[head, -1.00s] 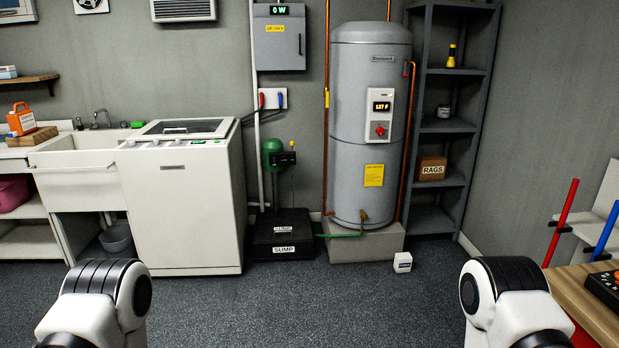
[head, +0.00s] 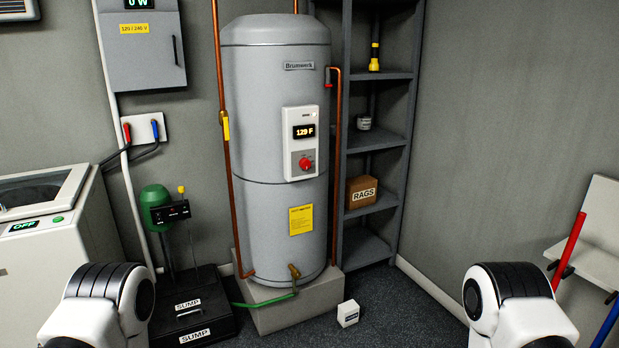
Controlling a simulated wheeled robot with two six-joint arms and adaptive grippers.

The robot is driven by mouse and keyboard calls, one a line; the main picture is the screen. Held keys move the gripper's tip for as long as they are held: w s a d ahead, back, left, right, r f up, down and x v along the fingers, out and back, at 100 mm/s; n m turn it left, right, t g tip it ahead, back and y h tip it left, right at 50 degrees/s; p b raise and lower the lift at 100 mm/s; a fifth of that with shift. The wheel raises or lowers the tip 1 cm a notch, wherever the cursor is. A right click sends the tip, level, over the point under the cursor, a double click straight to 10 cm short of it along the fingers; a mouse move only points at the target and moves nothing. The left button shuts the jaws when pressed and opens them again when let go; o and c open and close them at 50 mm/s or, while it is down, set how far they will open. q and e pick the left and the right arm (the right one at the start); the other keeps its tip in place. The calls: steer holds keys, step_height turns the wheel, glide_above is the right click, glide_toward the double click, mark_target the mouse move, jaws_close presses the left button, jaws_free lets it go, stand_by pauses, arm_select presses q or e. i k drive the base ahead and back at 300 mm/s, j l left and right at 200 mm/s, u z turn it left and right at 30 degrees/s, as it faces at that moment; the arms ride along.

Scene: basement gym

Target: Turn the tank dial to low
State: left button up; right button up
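The tank (head: 258,120) is a tall grey upright cylinder labelled Brumwerk, standing on a concrete block in the middle of the head view. A white control panel (head: 301,116) on its front has a display (head: 304,132) reading 129 F. Below the display is the round red dial (head: 305,162); its markings are too small to read. Parts of my two arms show at the lower left and lower right, apart from the tank. Neither of my grippers is in the frame.
A sump unit (head: 190,308) with a green pump and a white washer (head: 50,240) stand left of the tank. Dark shelves (head: 375,140) stand right of it. A small white box (head: 348,313) lies on the floor in front. Copper pipes (head: 229,180) run beside the tank.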

mark_target(304, 164)
steer(key=i+l, duration=0.5)
steer(key=i, duration=0.15)
steer(key=i+l+u, duration=0.15)
steer(key=i+l, duration=0.3)
steer(key=i, duration=0.25)
